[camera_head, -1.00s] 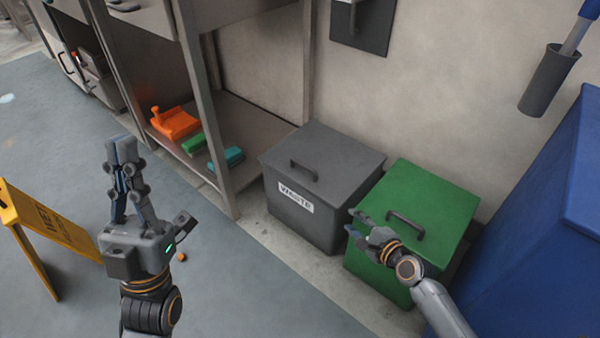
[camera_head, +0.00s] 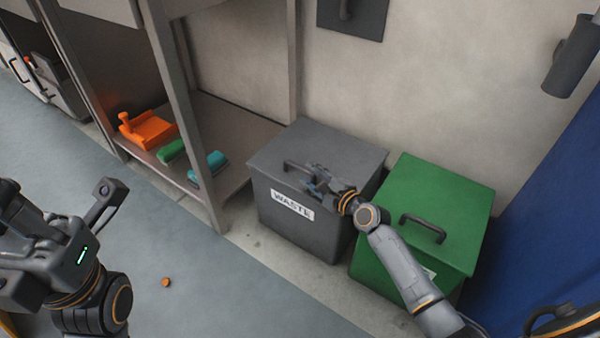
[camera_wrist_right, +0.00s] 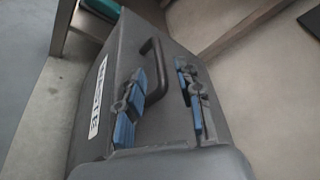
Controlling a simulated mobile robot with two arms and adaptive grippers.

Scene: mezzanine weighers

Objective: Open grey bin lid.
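The grey bin (camera_head: 300,225) with a WASTE label stands against the wall. Its lid (camera_head: 335,150) is shut, with a dark bar handle (camera_head: 300,166) on top. My right gripper (camera_head: 313,183) is over the lid's front part, close beside the handle. In the right wrist view, its two blue-padded fingers (camera_wrist_right: 163,118) are apart, and the handle (camera_wrist_right: 155,70) shows between them in the picture. I cannot tell whether they touch it. My left gripper (camera_head: 15,205) is at the left edge, partly cut off, away from the bin; its finger opening is unclear.
A green bin (camera_head: 440,200) stands right of the grey one, under my right arm. A blue container (camera_head: 550,215) is further right. A shelf unit (camera_head: 235,125) on the left holds an orange item (camera_head: 150,130) and brushes. A small orange piece (camera_head: 166,283) lies on the open floor.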

